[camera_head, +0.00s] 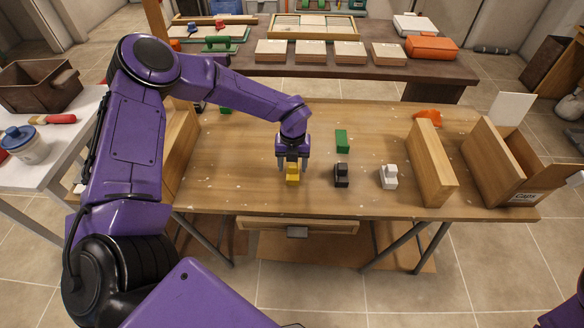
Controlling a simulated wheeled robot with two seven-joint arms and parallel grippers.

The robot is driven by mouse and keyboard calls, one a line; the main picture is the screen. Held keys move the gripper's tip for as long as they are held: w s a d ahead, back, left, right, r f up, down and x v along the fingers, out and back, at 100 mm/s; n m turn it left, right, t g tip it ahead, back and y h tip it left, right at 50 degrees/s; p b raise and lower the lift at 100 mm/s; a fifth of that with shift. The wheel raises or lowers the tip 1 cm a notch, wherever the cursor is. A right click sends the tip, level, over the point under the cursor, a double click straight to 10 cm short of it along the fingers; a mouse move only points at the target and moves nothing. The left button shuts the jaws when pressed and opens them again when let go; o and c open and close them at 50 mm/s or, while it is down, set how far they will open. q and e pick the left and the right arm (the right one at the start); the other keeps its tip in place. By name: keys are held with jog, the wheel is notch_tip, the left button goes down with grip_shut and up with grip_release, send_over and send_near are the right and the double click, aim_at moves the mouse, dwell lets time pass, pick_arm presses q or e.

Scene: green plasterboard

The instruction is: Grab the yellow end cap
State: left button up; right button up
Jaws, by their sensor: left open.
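The yellow end cap (292,178) stands on the wooden table (240,185) near its front middle. My left gripper (292,167) points down right over it, open, with its fingers at the cap's upper part. The gripper partly hides the cap's top, and I cannot tell whether the fingers touch it. A black end cap (341,177) and a white end cap (389,177) stand in a row to the right of the yellow one.
A green block (342,141) lies behind the black cap. A wooden box labelled "Caps" (525,197) and an upright wooden board (431,165) are at the table's right. An orange piece (428,117) lies behind. A dark bench (370,68) stands at the back.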

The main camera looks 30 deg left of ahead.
pick_arm(q)
jog(key=shift+f, duration=0.2)
jog(key=c, duration=1)
jog(key=shift+r, duration=0.1)
